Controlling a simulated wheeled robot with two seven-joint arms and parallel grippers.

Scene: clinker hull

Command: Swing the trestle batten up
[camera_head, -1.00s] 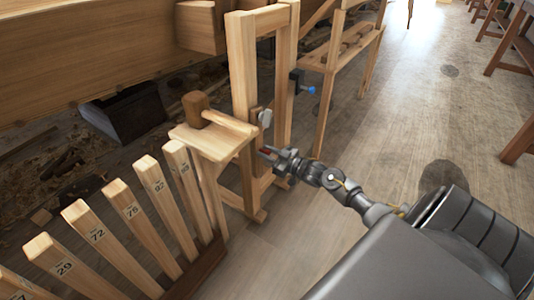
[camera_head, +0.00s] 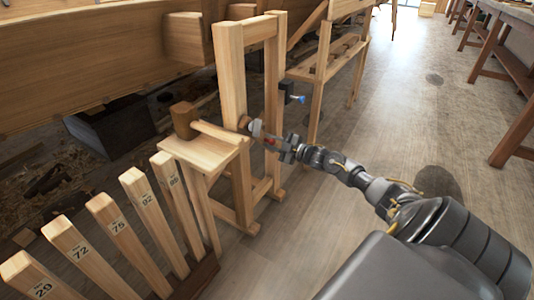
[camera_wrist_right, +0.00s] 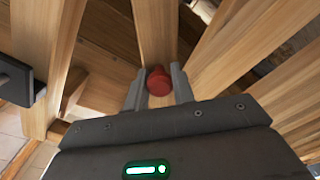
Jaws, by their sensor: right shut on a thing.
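The wooden trestle (camera_head: 231,72) stands upright in the middle of the head view, with two posts and a small ledge (camera_head: 206,155) at its side. A small round brown wooden part (camera_head: 244,121) shows just beyond the fingertips. I cannot tell for certain which piece is the batten. My left gripper is not in view.
A rack of numbered wooden pieces (camera_head: 107,219) stands at the lower left. A clamp with a blue part (camera_head: 297,98) is on the right side of the trestle. Open floor (camera_head: 400,110) lies to the right.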

